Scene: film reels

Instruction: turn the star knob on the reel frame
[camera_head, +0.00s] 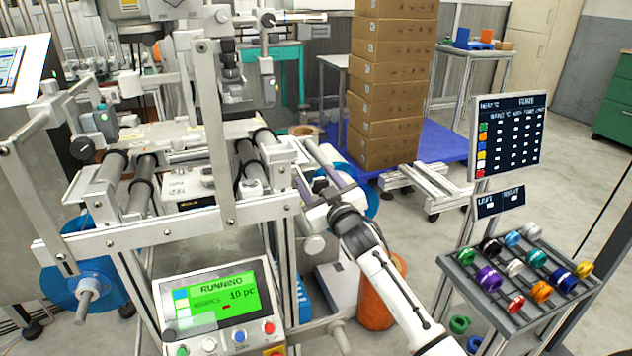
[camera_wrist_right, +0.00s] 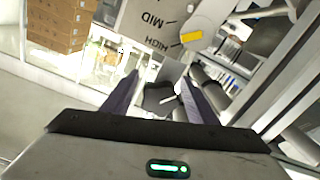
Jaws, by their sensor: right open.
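The reel frame (camera_head: 130,240) is a metal stand with rollers, filling the left and middle of the head view. My right gripper (camera_head: 318,178) is open, its two dark purple fingers pointing at the right side of the frame. In the right wrist view my right gripper (camera_wrist_right: 158,78) has a dark lobed shape (camera_wrist_right: 158,100) showing between its fingers; I cannot tell for sure that it is the star knob or whether it is within reach. A plate marked MID and HIGH (camera_wrist_right: 150,25) lies beyond the fingers, beside a pale round part with a yellow patch. My left gripper is out of view.
A control panel (camera_head: 222,305) reading RUNNING stands at the frame's front. A rack of coloured spools (camera_head: 447,270) stands at the right, below a screen (camera_head: 508,135). Stacked cartons (camera_head: 390,90) stand behind. An orange bin (camera_head: 380,310) is below my right arm.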

